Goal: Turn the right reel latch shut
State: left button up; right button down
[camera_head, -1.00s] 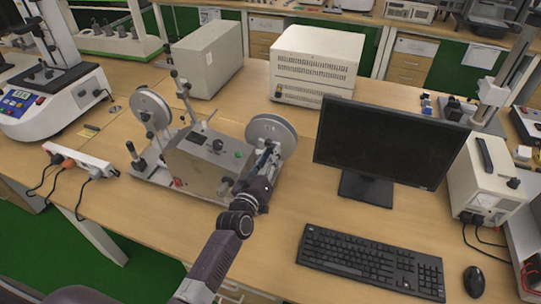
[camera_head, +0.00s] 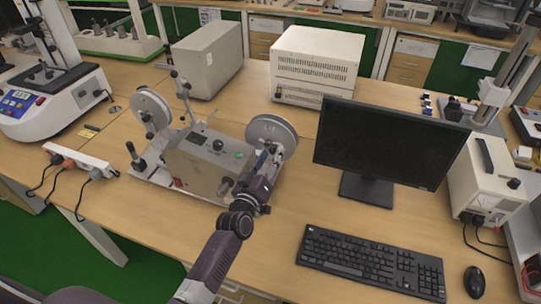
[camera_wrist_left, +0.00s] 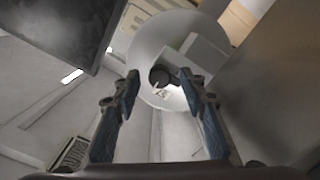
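The right reel (camera_head: 272,131) is a pale grey disc on the right side of the metal testing machine (camera_head: 200,165). It also shows in the left wrist view (camera_wrist_left: 150,45) as a round plate. The dark reel latch (camera_wrist_left: 160,76) sits at the reel's centre. My left gripper (camera_head: 266,158) is in front of the right reel and hides part of it. In the left wrist view, my left gripper (camera_wrist_left: 159,82) is open, its blue-grey fingers apart on either side of the latch, with visible gaps. Contact with the latch cannot be seen. My right gripper is not in view.
A monitor (camera_head: 388,145) stands close to the right of the reel. A keyboard (camera_head: 370,262) and mouse (camera_head: 474,281) lie in front of it. The left reel (camera_head: 150,113) is at the machine's other end. A power strip (camera_head: 80,159) lies at the left.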

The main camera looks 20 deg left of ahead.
pick_arm(q)
jog(key=shift+s, duration=0.1)
jog(key=s, duration=1.1)
jog(key=shift+s+a, duration=0.2)
jog(key=shift+s, duration=0.2)
jog(key=shift+d, duration=0.1)
